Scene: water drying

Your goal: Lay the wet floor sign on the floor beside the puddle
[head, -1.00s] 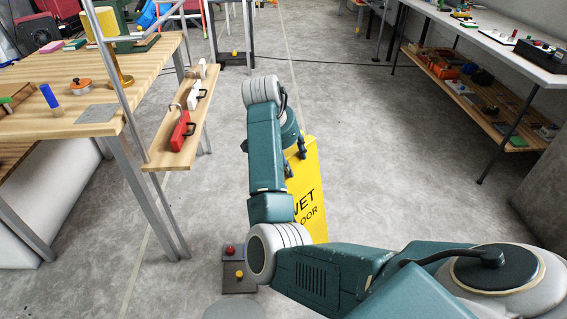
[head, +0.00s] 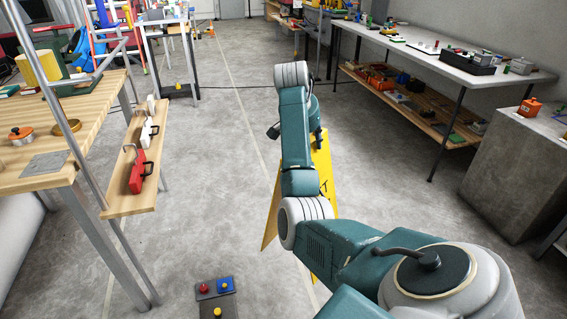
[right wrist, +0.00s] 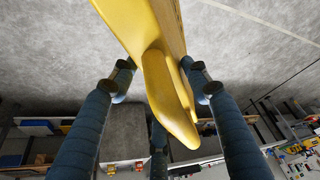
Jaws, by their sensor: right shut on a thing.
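My right gripper (head: 297,132) is shut on the top of the yellow wet floor sign (head: 325,170), partly hidden behind my arm. The sign hangs below the gripper, with two panels spread apart and a bit of black lettering at its right edge. I cannot tell whether its lower edge touches the floor. In the right wrist view the fingers (right wrist: 160,76) stand on both sides of the yellow sign top (right wrist: 160,85). No puddle can be made out. My left gripper is out of view.
A white-topped table (head: 400,42) and grey block (head: 520,170) are at right. A button box (head: 215,290) is at the bottom.

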